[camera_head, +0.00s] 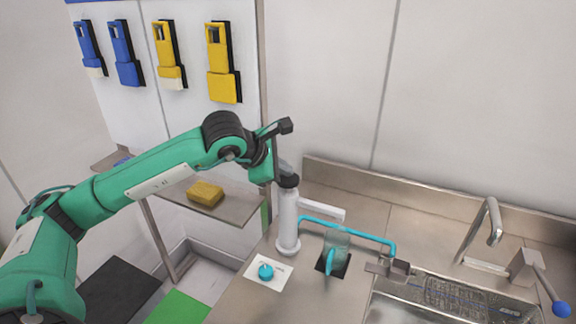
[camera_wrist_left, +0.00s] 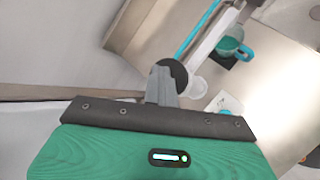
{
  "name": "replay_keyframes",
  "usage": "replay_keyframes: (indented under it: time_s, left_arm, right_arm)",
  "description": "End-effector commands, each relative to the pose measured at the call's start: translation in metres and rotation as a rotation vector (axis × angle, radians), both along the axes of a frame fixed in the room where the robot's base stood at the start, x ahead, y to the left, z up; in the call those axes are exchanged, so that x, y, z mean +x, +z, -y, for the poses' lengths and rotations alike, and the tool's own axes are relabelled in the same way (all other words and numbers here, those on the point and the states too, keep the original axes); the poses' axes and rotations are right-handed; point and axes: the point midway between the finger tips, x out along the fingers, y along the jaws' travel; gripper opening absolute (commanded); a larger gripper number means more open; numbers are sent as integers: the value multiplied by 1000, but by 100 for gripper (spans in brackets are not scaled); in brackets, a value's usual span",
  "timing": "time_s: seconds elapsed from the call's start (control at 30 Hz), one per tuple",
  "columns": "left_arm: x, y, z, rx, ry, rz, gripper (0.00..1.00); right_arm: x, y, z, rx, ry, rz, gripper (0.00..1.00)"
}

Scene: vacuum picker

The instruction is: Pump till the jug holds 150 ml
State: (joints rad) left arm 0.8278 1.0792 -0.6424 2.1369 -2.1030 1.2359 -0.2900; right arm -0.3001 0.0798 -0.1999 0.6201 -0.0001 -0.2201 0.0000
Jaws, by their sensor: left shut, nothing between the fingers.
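A white upright pump (camera_head: 288,222) with a dark top stands on the steel counter. A clear jug (camera_head: 336,246) with a teal handle stands on a black square to its right. The jug also shows in the left wrist view (camera_wrist_left: 229,47); I cannot read a liquid level in it. A teal tube (camera_head: 350,230) runs from the pump over to the sink side. My left gripper (camera_head: 287,172) is shut and empty, pointing down at the pump's dark top (camera_wrist_left: 173,72). I cannot tell whether it touches the top. My right gripper is in neither view.
A teal knob (camera_head: 265,272) sits on a white card before the pump. A sink (camera_head: 450,306) with a tap (camera_head: 492,222) lies to the right. A yellow sponge (camera_head: 206,194) lies on a shelf at left. Blue and yellow tools (camera_head: 222,62) hang on the wall.

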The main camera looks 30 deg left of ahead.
Motion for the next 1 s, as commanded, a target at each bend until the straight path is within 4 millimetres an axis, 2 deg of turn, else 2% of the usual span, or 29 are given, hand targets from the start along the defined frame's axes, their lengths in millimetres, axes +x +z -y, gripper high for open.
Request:
replay_keyframes:
  time_s: [0.47, 1.0]
  left_arm:
    - [0, -3, 0, 1, 0, -5, 0]
    - [0, 28, 0, 1, 0, -3, 0]
  right_arm:
    - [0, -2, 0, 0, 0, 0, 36]
    - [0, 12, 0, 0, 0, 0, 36]
